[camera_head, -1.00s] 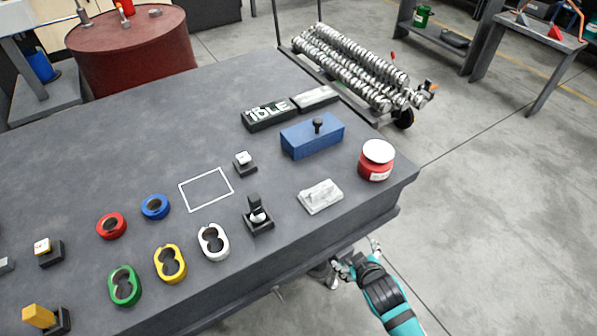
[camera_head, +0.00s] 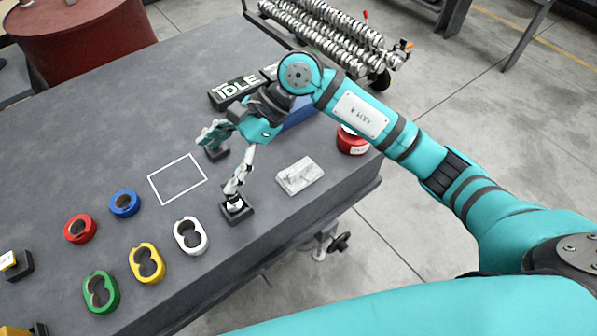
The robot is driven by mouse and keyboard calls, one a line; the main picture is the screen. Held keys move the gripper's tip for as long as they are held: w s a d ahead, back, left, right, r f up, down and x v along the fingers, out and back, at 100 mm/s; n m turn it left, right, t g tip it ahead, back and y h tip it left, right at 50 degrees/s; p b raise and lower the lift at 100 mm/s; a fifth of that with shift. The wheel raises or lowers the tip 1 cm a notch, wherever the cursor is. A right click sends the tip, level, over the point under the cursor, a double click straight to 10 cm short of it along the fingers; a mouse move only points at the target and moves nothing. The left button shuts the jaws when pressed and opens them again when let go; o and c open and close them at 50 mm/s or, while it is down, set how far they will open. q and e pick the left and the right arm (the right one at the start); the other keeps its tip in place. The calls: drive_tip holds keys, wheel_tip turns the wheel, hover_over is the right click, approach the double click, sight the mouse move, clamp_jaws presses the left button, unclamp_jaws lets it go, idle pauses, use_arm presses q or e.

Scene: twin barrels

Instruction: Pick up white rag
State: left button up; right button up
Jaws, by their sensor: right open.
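The white rag (camera_head: 300,176) lies as a small crumpled, folded pad near the table's right front edge. It is fully in view, and nothing touches it. My right gripper (camera_head: 222,161) is open with its fingers spread, above the table to the left of the rag. One finger hangs over a small black holder (camera_head: 237,210), and the other reaches toward a small black block (camera_head: 216,153). I cannot tell whether the fingers touch them. My left gripper is not in view.
Red, blue, green, yellow and white rings (camera_head: 190,236) lie left. A white outlined square (camera_head: 178,178) is empty.

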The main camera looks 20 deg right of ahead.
drive_tip(key=w+d+f+n+h, duration=0.1)
drive_tip(key=w+d+f+h, duration=0.1)
drive_tip(key=w+d+h, duration=0.3)
drive_tip(key=r+t+h, duration=0.1)
drive_tip(key=h, duration=0.4)
hover_over(300, 167)
wheel_tip(300, 167, down, 12)
drive_tip(key=shift+r+p, duration=0.25)
drive_tip(key=shift+p, duration=0.7)
wheel_tip(300, 167, down, 5)
drive_tip(key=shift+r+p, duration=0.1)
drive_tip(key=shift+p, duration=0.6)
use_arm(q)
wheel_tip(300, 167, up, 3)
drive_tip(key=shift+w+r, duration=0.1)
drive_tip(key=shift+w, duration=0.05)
use_arm(e)
drive_tip(key=shift+f, duration=0.3)
drive_tip(key=shift+c, duration=0.5)
drive_tip(key=c, duration=1.2)
drive_tip(key=shift+w+r, duration=0.1)
